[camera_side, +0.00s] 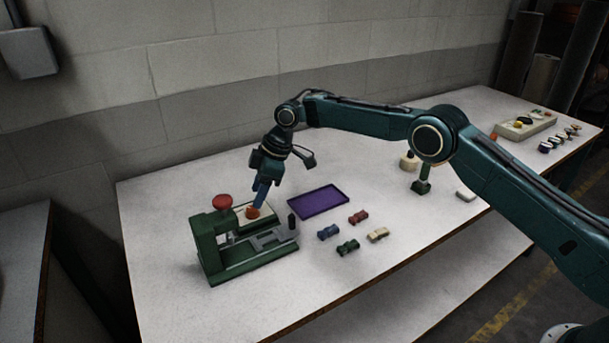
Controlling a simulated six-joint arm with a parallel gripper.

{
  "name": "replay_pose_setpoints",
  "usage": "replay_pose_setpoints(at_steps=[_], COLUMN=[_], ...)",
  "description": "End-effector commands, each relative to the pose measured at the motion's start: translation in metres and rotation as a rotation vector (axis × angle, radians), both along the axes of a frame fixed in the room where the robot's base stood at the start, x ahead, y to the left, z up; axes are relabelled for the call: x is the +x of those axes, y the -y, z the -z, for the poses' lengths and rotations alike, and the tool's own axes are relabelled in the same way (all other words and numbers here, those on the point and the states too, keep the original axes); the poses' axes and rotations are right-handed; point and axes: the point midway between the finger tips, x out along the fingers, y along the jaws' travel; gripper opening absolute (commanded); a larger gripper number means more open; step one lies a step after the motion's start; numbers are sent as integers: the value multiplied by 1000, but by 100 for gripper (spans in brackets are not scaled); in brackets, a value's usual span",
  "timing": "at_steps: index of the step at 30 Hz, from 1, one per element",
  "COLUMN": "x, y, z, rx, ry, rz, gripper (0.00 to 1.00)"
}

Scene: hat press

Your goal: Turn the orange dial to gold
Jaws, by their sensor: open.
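The orange dial (252,212) sits on a pale plate (268,221) on the green press (222,262), near the left of the table. My gripper (257,203) points down at the dial from above, with its blue fingers at or around it. The fingers are open. I cannot tell whether they touch the dial. They hide part of the dial, and its setting and any gold mark are too small to make out.
A red knob (222,202) rises on the press just left of the dial. A purple tray (318,201) lies to the right, with several small coloured blocks (348,247) in front of it. A green stand (421,186) and a control panel (525,124) are farther right.

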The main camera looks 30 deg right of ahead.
Motion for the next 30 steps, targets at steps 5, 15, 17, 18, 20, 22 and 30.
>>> replay_pose_setpoints(at_steps=[5, 15, 17, 18, 20, 22, 30], x=[-4, -11, -12, -12, -13, -13, -14], y=[11, 29, 31, 32, 32, 33, 33], z=[-30, -75, -80, -82, -85, -87, -87], rx=[1, 1, 1, 1, 0, 1, 0], ry=[2, 2, 1, 1, 2, 1, 0], rz=[1, -1, 0, 0, -1, 0, 0], gripper=[48, 48, 48, 48, 48, 48, 48])
